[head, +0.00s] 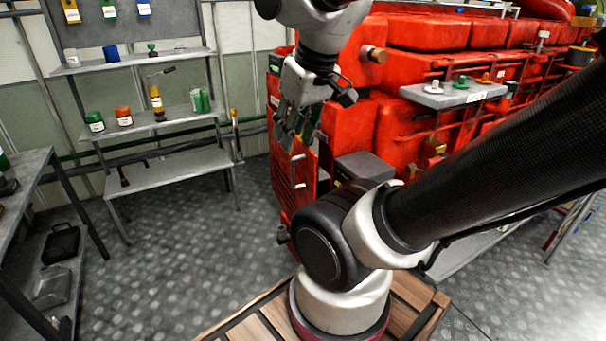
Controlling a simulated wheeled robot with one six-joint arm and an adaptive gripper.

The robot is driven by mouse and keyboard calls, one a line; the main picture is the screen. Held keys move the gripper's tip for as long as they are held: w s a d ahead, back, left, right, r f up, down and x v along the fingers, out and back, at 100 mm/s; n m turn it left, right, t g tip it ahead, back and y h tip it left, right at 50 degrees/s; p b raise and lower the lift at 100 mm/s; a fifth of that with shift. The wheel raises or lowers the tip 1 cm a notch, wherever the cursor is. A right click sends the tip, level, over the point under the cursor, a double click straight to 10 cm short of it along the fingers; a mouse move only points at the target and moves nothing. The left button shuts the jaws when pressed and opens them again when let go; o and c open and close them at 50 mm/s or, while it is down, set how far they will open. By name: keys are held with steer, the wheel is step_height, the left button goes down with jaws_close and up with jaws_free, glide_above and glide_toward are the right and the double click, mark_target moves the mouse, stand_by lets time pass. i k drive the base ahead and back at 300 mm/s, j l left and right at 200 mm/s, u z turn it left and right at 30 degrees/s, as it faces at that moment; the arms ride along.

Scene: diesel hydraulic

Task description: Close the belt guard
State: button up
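A red panel with a pale upright handle (298,170) stands at the near left end of the red engine. It looks like the belt guard (304,197), but I cannot tell how far it stands open. My gripper (297,132) hangs in front of the panel's upper part, just above the handle. Its fingers point down and look spread apart, with nothing seen between them. I cannot tell whether they touch the panel. My gripper and arm hide part of the engine end and the panel's right side.
The red engine (425,80) fills the back right, with a grey ledge (455,97) holding small parts. A dark grey box (363,167) sits beside the panel. A shelf rack (165,178) and a bench (22,172) stand left. The checker-plate floor (190,225) between is clear.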

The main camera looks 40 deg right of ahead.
mark_target(282, 178)
steer(key=j+z, duration=0.1)
steer(key=z, duration=0.25)
steer(key=j+z, duration=0.15)
steer(key=z, duration=0.2)
steer(key=i+j+z, duration=0.1)
steer(key=z, duration=0.2)
